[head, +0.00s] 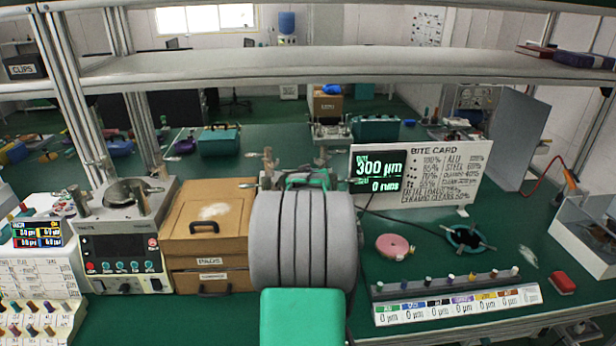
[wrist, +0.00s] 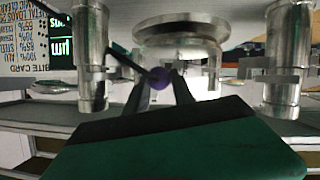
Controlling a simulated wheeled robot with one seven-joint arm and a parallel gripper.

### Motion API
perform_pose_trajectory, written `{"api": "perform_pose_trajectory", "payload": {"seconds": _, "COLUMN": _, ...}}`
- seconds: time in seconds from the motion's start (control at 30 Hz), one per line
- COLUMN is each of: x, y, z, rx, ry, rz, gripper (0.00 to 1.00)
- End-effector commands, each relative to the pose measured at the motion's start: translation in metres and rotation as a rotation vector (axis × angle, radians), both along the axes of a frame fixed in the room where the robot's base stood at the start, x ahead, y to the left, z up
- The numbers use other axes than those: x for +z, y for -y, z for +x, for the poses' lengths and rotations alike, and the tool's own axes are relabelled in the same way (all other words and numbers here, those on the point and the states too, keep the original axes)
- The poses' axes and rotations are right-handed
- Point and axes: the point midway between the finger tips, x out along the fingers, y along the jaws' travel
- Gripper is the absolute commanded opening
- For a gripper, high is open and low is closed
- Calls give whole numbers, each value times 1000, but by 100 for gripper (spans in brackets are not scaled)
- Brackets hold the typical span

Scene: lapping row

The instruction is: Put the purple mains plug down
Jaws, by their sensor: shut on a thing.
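In the wrist view my gripper (wrist: 160,88) has its two dark fingers closed on the small purple mains plug (wrist: 160,78). A thin dark cord (wrist: 128,61) runs from the plug up and to the left. Behind the plug stand a round metal plate (wrist: 181,22) and two metal posts, one on the left (wrist: 91,55) and one on the right (wrist: 284,60). I cannot tell whether the plug touches anything beyond the fingers. In the head view my own arm covers the plug and fingertips.
In the head view a display reading 300 µm (head: 380,170) stands beside the bite card (head: 450,165). A pink disc (head: 395,247), a dark ring (head: 465,238) and a labelled rack (head: 455,306) lie to the right. Brown drawers (head: 208,230) and a lapping machine (head: 122,245) stand left. A shelf (head: 300,65) crosses above.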

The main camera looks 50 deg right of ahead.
Motion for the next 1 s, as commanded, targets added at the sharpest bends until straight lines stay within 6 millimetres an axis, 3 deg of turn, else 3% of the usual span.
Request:
{"api": "perform_pose_trajectory", "payload": {"seconds": 0.37, "x": -5, "y": 0, "z": 1, "rx": 2, "ry": 2, "rz": -2, "gripper": 0}}
{"api": "perform_pose_trajectory", "payload": {"seconds": 0.4, "x": -6, "y": 0, "z": 1, "rx": 2, "ry": 2, "rz": -1, "gripper": 30}}
{"api": "perform_pose_trajectory", "payload": {"seconds": 0.6, "x": -6, "y": 0, "z": 0, "rx": 1, "ry": 1, "rz": 0, "gripper": 47}}
{"api": "perform_pose_trajectory", "payload": {"seconds": 0.67, "x": -6, "y": 0, "z": 0, "rx": 1, "ry": 0, "rz": 0, "gripper": 51}}
{"api": "perform_pose_trajectory", "payload": {"seconds": 1.0, "x": 2, "y": 0, "z": 0, "rx": 0, "ry": -1, "rz": 1, "gripper": 51}}
